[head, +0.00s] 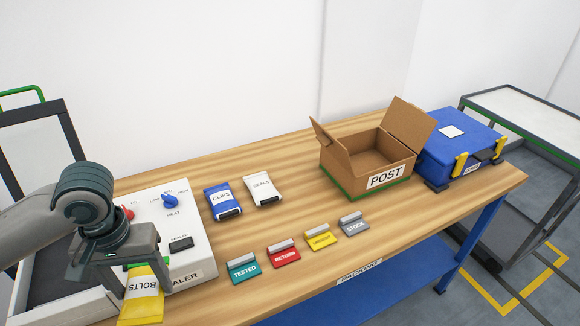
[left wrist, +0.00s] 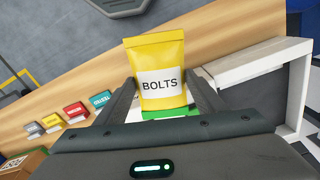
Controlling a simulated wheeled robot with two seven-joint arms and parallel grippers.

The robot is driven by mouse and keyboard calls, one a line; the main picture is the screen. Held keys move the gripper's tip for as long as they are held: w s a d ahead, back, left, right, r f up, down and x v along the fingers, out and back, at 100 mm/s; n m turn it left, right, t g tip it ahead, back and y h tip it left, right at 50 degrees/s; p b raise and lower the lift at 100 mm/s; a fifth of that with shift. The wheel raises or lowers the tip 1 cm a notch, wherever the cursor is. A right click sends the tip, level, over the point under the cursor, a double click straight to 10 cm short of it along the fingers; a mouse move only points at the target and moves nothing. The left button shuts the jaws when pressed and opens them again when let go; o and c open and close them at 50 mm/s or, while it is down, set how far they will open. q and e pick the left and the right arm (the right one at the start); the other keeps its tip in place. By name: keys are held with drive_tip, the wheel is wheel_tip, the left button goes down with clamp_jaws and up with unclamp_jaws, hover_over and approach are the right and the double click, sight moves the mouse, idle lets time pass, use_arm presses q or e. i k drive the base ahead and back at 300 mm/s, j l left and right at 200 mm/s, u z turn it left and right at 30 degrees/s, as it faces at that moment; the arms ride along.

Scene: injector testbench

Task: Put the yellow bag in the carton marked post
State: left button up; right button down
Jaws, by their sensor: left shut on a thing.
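The yellow bag (head: 141,306), labelled BOLTS, hangs below my left gripper (head: 120,264) at the lower left in the head view. In the left wrist view the yellow bag (left wrist: 157,55) stands between the two fingers of my left gripper (left wrist: 163,100), which is shut on it. The open carton marked POST (head: 350,177) stands on the table at the right centre, its flaps spread and its inside looking empty. It shows partly in the left wrist view (left wrist: 22,166) at the lower left corner. My right gripper is not in view.
A white sealer (head: 195,247) stands beside my left gripper. A blue bag (head: 222,200) and a white bag (head: 262,188) lie mid-table. Several coloured tags, such as the red one (head: 284,256), line the front. A blue case (head: 455,140) stands right of the carton.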

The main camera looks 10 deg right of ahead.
sight(364, 172)
drive_tip(key=l+z, duration=0.1)
drive_tip(key=l, duration=0.45)
drive_tip(key=i+l+z, duration=0.15)
drive_tip(key=l, duration=0.35)
drive_tip(key=l+z, duration=0.1)
drive_tip(key=l, duration=0.45)
drive_tip(key=i+l+z, duration=0.25)
drive_tip(key=i+l, duration=0.15)
drive_tip(key=i, duration=0.15)
drive_tip(key=i+j+z, duration=0.15)
drive_tip(key=i, duration=0.35)
drive_tip(key=j, duration=0.05)
